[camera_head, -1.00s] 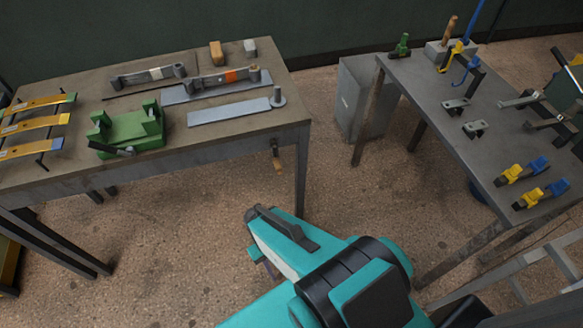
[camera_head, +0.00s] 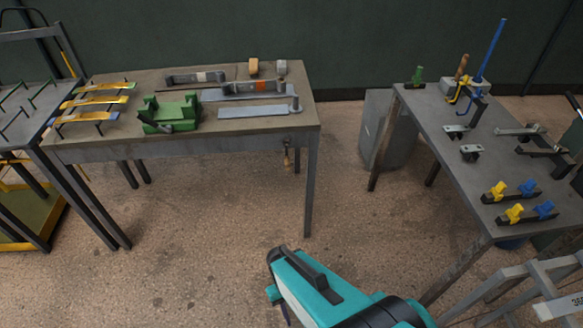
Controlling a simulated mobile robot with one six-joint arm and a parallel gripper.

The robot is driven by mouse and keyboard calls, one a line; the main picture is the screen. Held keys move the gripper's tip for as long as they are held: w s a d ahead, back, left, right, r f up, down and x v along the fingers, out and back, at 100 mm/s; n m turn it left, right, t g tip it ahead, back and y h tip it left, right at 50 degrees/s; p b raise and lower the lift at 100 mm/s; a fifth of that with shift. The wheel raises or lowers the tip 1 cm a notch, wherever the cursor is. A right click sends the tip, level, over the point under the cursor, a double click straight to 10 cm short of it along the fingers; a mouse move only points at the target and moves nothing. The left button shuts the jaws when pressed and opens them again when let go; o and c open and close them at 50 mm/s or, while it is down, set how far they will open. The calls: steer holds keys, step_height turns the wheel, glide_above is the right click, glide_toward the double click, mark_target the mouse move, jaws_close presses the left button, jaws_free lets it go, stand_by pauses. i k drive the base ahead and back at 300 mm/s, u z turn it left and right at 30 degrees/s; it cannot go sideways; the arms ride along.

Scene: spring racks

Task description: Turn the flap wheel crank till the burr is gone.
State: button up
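A small crank with a wooden handle (camera_head: 287,158) hangs at the front edge of the left workbench (camera_head: 220,144), near its right front leg. It is small, and I cannot make out a flap wheel or a burr on it. My teal arm (camera_head: 315,292) reaches in from the bottom of the view, over the floor in front of the bench and well apart from the crank. The fingers of my gripper do not show.
The left bench carries a green fixture (camera_head: 170,114), leaf springs (camera_head: 95,101) and grey plates (camera_head: 250,111). A grey cabinet (camera_head: 388,130) stands between the benches. The right bench (camera_head: 440,133) holds clamps and blue and yellow tools. Floor before the left bench is clear.

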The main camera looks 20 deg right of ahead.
mark_target(287, 163)
steer(key=z, duration=0.2)
steer(key=k, duration=0.55)
steer(key=u, duration=1.25)
steer(key=i, duration=0.5)
steer(key=u, duration=0.1)
